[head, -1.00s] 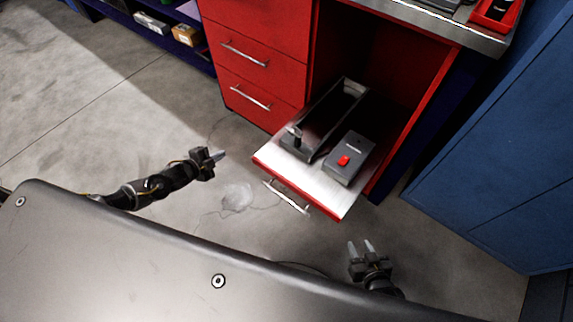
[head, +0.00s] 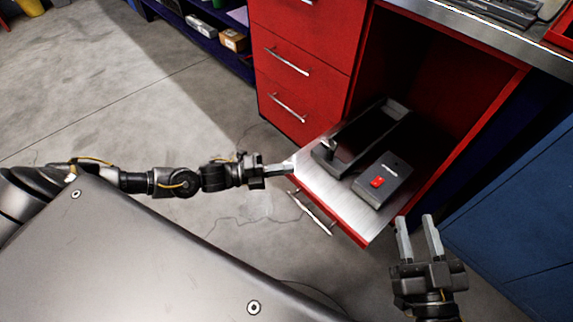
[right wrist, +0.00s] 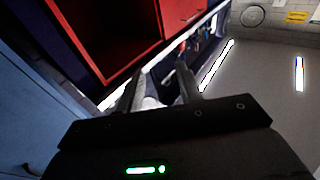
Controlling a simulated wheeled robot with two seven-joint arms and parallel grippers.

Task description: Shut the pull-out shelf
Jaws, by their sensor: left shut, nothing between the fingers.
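The pull-out shelf (head: 327,187) juts out of the red cabinet's open bay, with a metal top and a red front edge. Its bar handle (head: 311,212) is on the front. A black tray-like holder (head: 365,137) and a grey box with a red switch (head: 384,179) sit on it. My left gripper (head: 289,168) is shut and empty, its tips at the shelf's left front corner; I cannot tell whether they touch. My right gripper (head: 418,236) is open and empty, right of the shelf's front right corner. Its parted fingers also show in the right wrist view (right wrist: 159,88).
Red drawers (head: 297,65) with bar handles are left of the bay. A metal worktop (head: 490,38) is above it. A blue cabinet (head: 520,215) stands close on the right. A low blue shelf unit (head: 205,33) is at the back left. The floor before the drawers is clear.

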